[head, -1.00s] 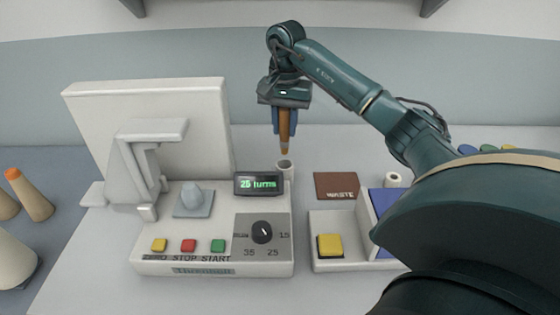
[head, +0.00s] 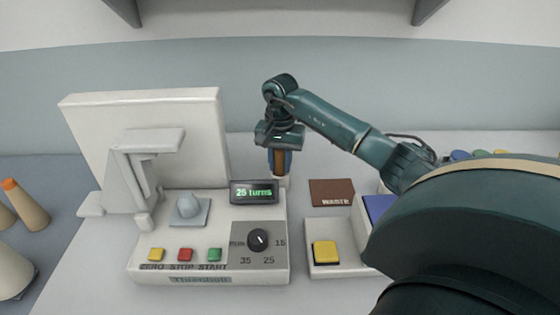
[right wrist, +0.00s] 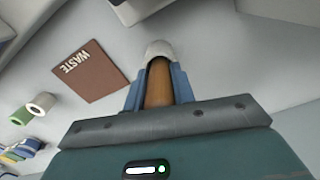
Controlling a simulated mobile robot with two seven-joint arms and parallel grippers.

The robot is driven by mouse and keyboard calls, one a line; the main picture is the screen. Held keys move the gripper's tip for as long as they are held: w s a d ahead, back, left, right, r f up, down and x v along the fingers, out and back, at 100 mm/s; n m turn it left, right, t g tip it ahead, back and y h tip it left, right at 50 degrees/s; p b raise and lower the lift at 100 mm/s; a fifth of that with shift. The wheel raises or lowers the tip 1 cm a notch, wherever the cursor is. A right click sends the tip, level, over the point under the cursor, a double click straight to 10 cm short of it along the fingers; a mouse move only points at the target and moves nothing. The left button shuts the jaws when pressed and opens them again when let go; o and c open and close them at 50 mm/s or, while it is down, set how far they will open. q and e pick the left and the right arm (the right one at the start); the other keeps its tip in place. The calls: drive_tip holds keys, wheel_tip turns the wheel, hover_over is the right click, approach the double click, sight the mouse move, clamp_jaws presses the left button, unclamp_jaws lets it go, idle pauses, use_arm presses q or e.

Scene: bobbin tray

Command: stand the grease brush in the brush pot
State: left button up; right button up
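My right gripper (head: 280,166) is shut on the grease brush, behind the winder's display in the head view. In the right wrist view the brush's brown handle (right wrist: 158,88) lies between the two blue fingers of the gripper (right wrist: 157,78). The pale brush pot (right wrist: 160,48) shows just past the fingertips, and the brush's lower end runs into its mouth or directly in front of it. The tip is hidden, so how deep it sits cannot be told. In the head view the fingers and display mostly cover the pot. My left gripper is not in view.
The winding machine (head: 150,265) with its display (head: 254,191) stands just in front of the gripper. A brown waste mat (head: 331,193) lies to the right, behind a white tray (head: 312,262) with a yellow block. Cones (head: 30,212) stand at the far left.

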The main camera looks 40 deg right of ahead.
drive_tip(key=o, duration=0.4)
drive_tip(key=shift+o, duration=0.2)
wheel_tip(320, 180, up, 12)
drive_tip(key=shift+r, duration=0.15)
idle(0.7)
